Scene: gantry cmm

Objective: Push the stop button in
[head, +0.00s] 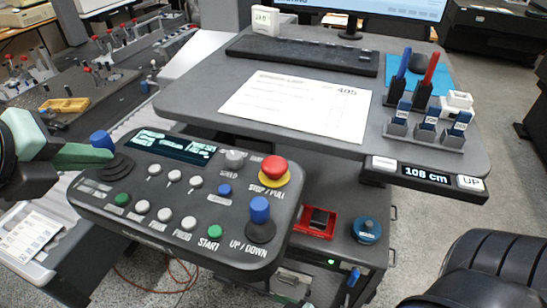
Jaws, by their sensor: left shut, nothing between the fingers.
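The stop button is a red mushroom head (274,168) on a yellow ring, at the upper right of the dark control panel (150,232). The label beside it reads STOP/PULL. It stands up above the ring and nothing covers it. My left gripper (108,157) comes in from the left with green fingers, shut and empty. Its tips are in front of or close by the left blue-topped joystick (101,140); I cannot tell if they touch. The gripper is well left of the stop button. My right gripper is not in view.
A second blue joystick (260,210) stands just below the stop button. Several white, green and blue buttons fill the panel. The grey desk (205,80) behind holds a paper sheet (296,105), a keyboard (300,56) and a pen holder (422,95). The space above the panel's middle is clear.

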